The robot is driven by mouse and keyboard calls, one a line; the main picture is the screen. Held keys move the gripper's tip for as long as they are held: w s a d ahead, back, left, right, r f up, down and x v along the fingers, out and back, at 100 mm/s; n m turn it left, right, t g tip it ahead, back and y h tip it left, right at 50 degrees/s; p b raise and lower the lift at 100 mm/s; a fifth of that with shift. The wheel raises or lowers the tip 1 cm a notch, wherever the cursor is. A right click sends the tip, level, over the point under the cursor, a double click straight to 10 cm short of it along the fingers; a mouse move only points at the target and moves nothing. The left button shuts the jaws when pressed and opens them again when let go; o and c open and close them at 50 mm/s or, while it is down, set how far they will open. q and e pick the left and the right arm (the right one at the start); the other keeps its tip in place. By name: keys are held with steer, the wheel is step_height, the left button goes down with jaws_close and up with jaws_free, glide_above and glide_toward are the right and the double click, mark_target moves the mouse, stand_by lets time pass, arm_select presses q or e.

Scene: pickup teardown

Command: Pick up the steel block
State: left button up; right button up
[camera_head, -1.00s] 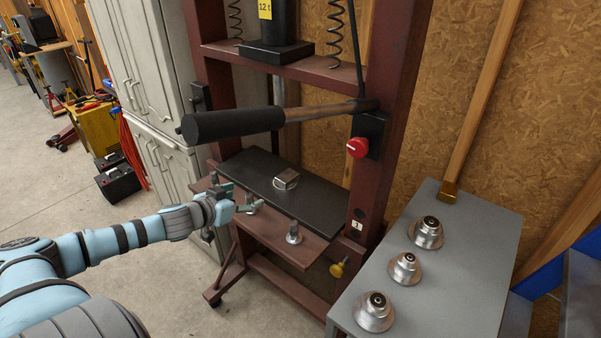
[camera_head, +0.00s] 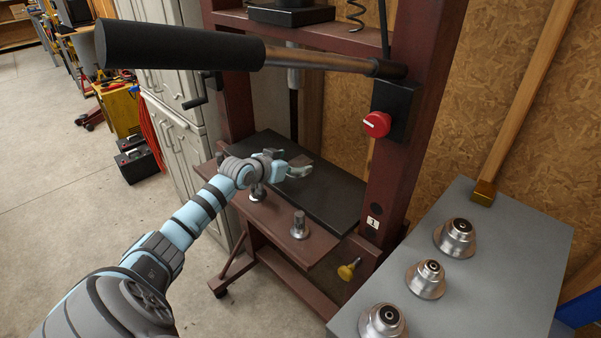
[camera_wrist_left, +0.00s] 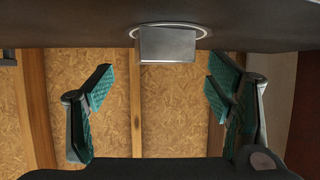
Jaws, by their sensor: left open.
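The steel block (camera_wrist_left: 168,46) is a small grey piece on the black plate of the press (camera_head: 335,203). In the left wrist view it shows at the top, centred between my finger pads and beyond them, with a pale ring-shaped edge around it. My left gripper (camera_head: 291,168) is open over the plate, right at the block, and hides most of it in the head view. In the left wrist view its green-padded fingers (camera_wrist_left: 160,88) are spread wide with nothing between them. My right gripper is not in view.
The press's long black-gripped lever (camera_head: 180,45) crosses above my left arm. A red upright (camera_head: 410,140) with a red knob (camera_head: 377,124) stands right of the plate. A metal peg (camera_head: 299,226) rises from the front ledge. A grey bench (camera_head: 500,270) at right holds metal fittings.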

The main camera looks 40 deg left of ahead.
mark_target(298, 163)
arm_select(q)
steer(key=shift+b+x, duration=0.5)
steer(key=shift+x, duration=1.05)
steer(key=shift+s, duration=0.1)
jaws_close()
